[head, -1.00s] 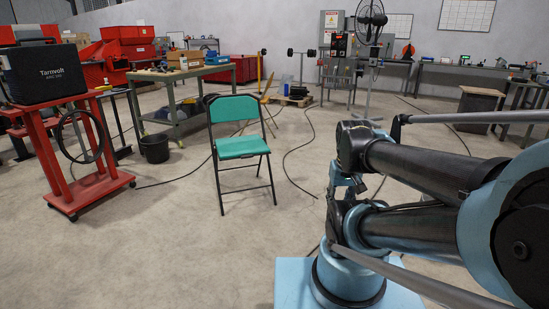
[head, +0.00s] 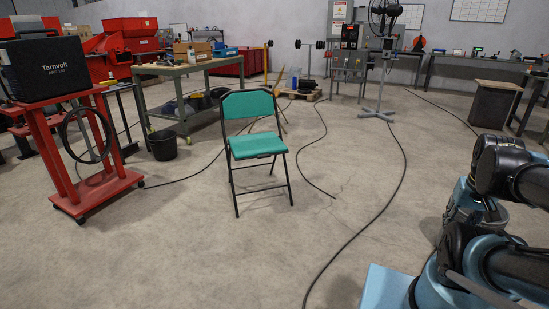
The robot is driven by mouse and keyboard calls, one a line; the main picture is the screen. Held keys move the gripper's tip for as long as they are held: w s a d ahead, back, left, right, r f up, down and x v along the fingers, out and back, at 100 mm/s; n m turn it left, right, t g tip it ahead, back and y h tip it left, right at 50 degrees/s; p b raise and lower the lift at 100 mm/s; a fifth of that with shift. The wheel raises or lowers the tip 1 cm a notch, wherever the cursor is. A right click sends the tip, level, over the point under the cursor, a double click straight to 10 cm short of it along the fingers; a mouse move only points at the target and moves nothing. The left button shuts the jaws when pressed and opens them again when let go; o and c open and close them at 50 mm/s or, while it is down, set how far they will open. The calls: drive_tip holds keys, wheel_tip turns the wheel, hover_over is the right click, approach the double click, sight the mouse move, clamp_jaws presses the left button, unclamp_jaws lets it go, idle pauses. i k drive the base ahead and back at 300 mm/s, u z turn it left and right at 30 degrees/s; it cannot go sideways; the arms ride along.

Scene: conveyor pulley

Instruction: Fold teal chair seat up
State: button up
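The teal folding chair (head: 256,147) stands upright and unfolded on the concrete floor near the middle of the head view. Its teal seat (head: 257,145) is down and level, and its teal backrest (head: 248,104) is upright on a dark frame. Nothing touches the chair. My gripper is out of the picture.
A red welder cart (head: 98,150) stands at the left, with a black bucket (head: 162,146) and a workbench (head: 205,66) behind the chair. Black cables (head: 395,185) run across the floor right of the chair. A pedestal fan (head: 381,75) stands further back. The floor before the chair is clear.

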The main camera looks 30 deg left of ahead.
sight(263, 145)
drive_tip(key=z, duration=0.05)
drive_tip(key=i, duration=1)
drive_tip(key=u, duration=0.05)
